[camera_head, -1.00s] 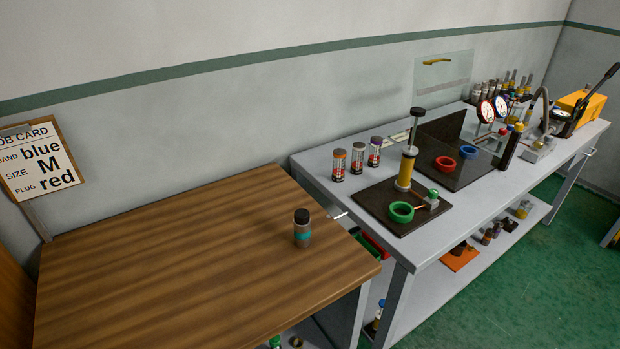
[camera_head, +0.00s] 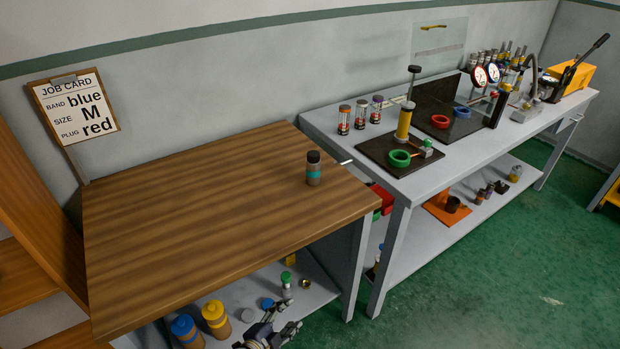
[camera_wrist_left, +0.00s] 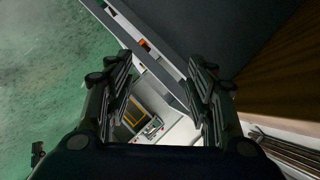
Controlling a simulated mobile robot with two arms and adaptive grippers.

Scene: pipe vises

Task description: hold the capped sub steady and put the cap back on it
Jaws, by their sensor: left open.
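The capped sub (camera_head: 313,172) is a small grey-brown cylinder with a teal band. It stands upright near the right end of the wooden table. A black cap (camera_head: 313,156) sits on its top; I cannot tell how tightly. My left gripper (camera_head: 290,308) is low at the bottom of the head view, in front of the wooden table and below its top, well apart from the sub. In the left wrist view the left gripper (camera_wrist_left: 162,78) is open, with nothing between its fingers. My right gripper is not in view.
The wooden table (camera_head: 200,220) is otherwise clear on top. Blue-capped and yellow-capped bottles (camera_head: 215,318) stand on its lower shelf, near my left arm. A grey bench (camera_head: 385,185) to the right carries vials, a pump stand and gauges. A job card (camera_head: 80,105) hangs at left.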

